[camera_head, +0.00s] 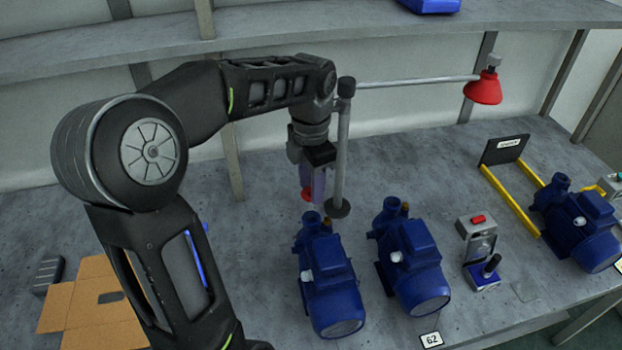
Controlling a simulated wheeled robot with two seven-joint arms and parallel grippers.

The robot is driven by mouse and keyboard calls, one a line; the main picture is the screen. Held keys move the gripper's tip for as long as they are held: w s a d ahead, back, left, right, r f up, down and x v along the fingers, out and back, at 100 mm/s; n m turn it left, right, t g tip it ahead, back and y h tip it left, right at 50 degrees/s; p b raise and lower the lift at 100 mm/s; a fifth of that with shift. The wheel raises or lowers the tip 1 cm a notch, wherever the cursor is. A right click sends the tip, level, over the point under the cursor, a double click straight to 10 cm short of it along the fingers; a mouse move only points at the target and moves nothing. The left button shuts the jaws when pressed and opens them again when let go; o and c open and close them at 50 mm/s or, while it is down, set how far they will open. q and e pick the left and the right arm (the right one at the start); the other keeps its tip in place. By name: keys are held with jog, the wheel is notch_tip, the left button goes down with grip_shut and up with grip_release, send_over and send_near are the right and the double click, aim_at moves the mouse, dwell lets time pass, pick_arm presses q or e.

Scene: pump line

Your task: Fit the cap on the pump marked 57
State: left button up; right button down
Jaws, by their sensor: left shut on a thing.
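My left gripper (314,182) hangs fingers down above and just behind the top of the left blue pump (328,283). It is shut on a small red piece (306,194), probably the cap, mostly hidden by the fingers. The piece looks apart from the pump's upright port, though depth is hard to judge. A second blue pump (411,265) stands to the right, with a plate reading 62 (431,340) at the bench edge in front. A third blue pump (579,222) is at the far right. No mark 57 is readable. My right gripper is out of view.
A lamp pole (342,150) stands close right of my gripper; its arm carries a red shade (483,88). A switch box with a red button (478,222), yellow rails (511,202) and cardboard (92,300) are on the bench (420,165). A shelf (300,32) runs behind.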

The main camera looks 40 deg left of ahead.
pick_arm(q)
jog(key=shift+f, duration=0.15)
jog(key=b, duration=0.4)
send_over(311, 217)
jog(key=shift+f, duration=2.6)
jog(key=shift+f+b, duration=0.45)
jog(key=shift+f, duration=0.1)
jog(key=shift+f+b, duration=0.45)
jog(key=shift+b, duration=0.05)
jog(key=o, duration=1.4)
jog(key=shift+r+p, duration=2.25)
jog(key=shift+r, duration=0.8)
